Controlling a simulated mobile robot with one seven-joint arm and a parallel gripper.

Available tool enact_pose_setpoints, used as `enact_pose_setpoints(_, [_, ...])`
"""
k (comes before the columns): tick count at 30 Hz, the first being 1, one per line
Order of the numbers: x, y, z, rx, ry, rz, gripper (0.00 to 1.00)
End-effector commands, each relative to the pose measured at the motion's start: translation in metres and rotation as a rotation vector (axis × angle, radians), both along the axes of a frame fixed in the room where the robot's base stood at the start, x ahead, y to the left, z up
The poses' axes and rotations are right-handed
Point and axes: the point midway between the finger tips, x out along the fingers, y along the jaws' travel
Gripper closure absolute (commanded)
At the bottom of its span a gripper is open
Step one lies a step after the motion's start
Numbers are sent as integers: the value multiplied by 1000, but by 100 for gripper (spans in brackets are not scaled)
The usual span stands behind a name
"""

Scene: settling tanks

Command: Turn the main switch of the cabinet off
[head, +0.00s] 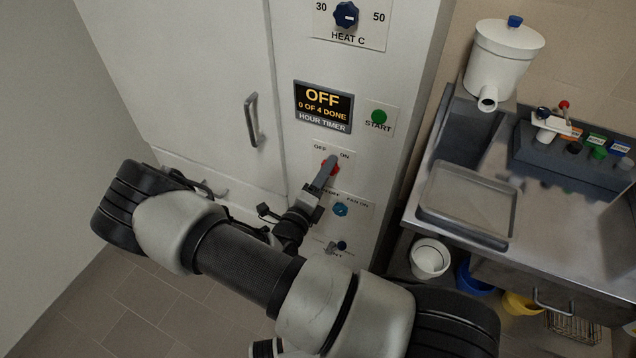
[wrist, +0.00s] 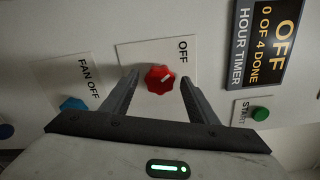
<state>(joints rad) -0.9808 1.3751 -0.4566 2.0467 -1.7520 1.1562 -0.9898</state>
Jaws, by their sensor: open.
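The main switch is a red knob on a white plate with OFF and ON labels. It shows in the head view (head: 332,170), partly covered by my gripper (head: 326,174), and clearly in the wrist view (wrist: 159,80). A small pale mark sits on the knob; I cannot tell for sure which label it points at. In the wrist view the OFF label is at the knob's upper right, and ON is hidden. My gripper (wrist: 160,84) is open, one finger on each side of the knob. I cannot tell whether the fingers touch it.
The cabinet (head: 190,60) also carries a heat dial (head: 346,14), a timer display (head: 323,105) reading OFF, a green START button (head: 379,117) and a blue fan knob (head: 340,209) just below. A door handle (head: 252,120) is at left. A steel bench (head: 580,205) stands at right.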

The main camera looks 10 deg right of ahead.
Motion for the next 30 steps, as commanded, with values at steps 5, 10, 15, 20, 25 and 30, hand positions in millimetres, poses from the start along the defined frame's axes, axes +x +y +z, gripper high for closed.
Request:
enact_pose_setpoints(5, [-17, 14, -1, 1, 0, 3, 46])
enact_pose_setpoints(10, [-50, 38, -1, 2, 2, 5, 46])
enact_pose_setpoints(15, [-84, 63, -2, 2, 2, 5, 46])
enact_pose_setpoints(20, [-112, 83, -1, 1, 1, 5, 46])
enact_pose_setpoints(25, [-131, 96, -1, 0, 0, 3, 46])
enact_pose_setpoints(30, [-139, 102, 0, 0, 1, 1, 46])
